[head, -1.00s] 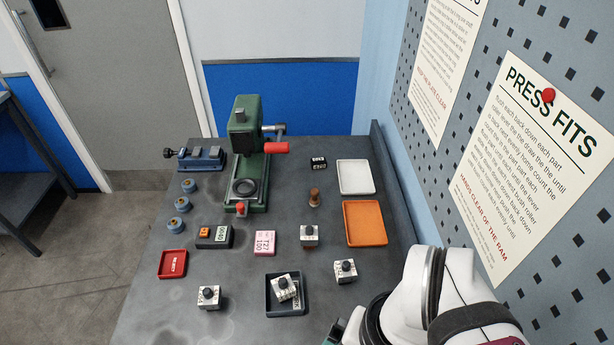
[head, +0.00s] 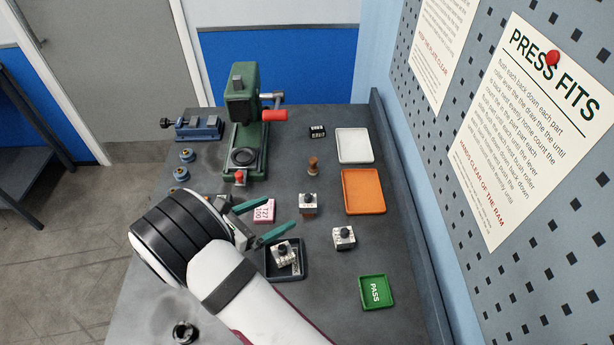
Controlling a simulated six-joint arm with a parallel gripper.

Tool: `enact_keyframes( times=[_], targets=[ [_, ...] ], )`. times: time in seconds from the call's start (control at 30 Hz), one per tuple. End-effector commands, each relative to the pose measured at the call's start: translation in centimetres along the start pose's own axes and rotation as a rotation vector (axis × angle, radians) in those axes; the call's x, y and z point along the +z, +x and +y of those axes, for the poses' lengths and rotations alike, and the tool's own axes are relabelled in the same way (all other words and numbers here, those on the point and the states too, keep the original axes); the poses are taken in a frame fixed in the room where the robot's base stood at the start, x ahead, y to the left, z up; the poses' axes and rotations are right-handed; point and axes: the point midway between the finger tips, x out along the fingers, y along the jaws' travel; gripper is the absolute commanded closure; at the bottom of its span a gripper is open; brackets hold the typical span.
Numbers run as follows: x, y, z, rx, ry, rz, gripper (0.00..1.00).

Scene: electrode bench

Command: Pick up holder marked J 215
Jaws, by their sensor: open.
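Several small pale blocks with black knobs look like the holders; their markings are too small to read, so I cannot tell which is J 215. One holder (head: 308,205) stands near the middle of the bench, on a brownish base. Another holder (head: 344,240) stands to its lower right. A third holder (head: 283,255) sits tilted in a dark tray (head: 300,268). A fourth holder (head: 184,334) shows at the bottom left, partly cut off. My gripper (head: 283,212) is open and empty, its teal fingers pointing right toward the middle holder, above the pink block and dark tray.
A pink block marked T27 100 (head: 264,212) lies by the upper finger. A green press (head: 243,110) and blue vise (head: 200,129) stand behind. White (head: 354,146), orange (head: 363,191) and green PASS (head: 374,292) trays line the right. A wooden stamp (head: 313,166) stands near the middle.

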Motion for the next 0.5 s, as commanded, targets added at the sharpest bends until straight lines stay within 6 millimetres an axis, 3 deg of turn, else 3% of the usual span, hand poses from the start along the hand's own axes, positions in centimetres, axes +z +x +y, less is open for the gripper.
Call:
enact_keyframes(
  times=[0.3, 0.5],
  targets=[
    [-0.1, 8.3, -0.1, -0.003, -0.003, -0.001, 0.00],
    [-0.2, 11.1, -0.2, -0.003, -0.003, 0.000, 0.00]
  ],
)
